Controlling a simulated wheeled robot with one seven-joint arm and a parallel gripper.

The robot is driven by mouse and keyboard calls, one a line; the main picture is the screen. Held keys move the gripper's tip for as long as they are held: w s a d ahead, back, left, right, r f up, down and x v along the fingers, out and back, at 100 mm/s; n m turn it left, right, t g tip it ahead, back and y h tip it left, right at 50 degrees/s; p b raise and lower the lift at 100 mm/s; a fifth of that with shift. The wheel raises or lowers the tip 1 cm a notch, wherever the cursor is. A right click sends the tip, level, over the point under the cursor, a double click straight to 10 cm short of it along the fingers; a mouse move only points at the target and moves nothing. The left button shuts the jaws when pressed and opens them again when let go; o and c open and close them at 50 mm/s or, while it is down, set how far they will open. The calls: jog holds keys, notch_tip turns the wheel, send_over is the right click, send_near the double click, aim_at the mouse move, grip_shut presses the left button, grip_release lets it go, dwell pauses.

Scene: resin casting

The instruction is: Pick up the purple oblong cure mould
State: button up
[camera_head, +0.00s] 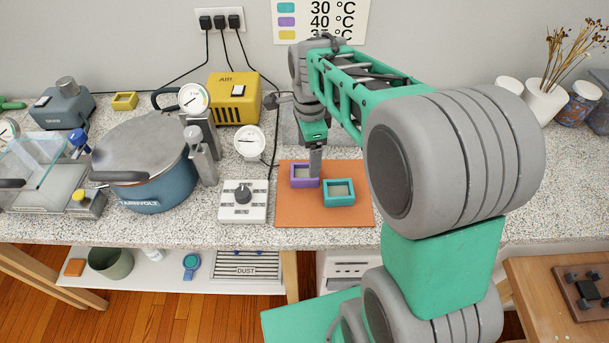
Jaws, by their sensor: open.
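The purple oblong cure mould (301,182) lies on an orange mat (337,216) on the speckled worktop. It is a small open-topped block with a pale inside. My gripper (315,168) is above and partly in front of its right side, pointing down. I see one finger; the other is hidden. I cannot tell from this view whether the finger touches the mould. A teal mould (339,193) of similar shape sits just right and nearer on the same mat.
A yellow mould (124,101) sits at the back left. White pots (543,103) stand at the right.

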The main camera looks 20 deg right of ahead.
aim_at(304, 170)
jog(key=f+m, duration=0.1)
jog(key=f, duration=0.2)
jog(key=w+f+p, duration=0.1)
jog(key=f, duration=0.2)
jog(key=f+m, duration=0.1)
jog(key=f, duration=0.2)
jog(key=shift+w+a+f+m, duration=0.1)
jog(key=shift+w+a+m, duration=0.2)
jog(key=shift+w, duration=0.05)
jog(key=c, duration=1.5)
jog(key=shift+c, duration=0.3)
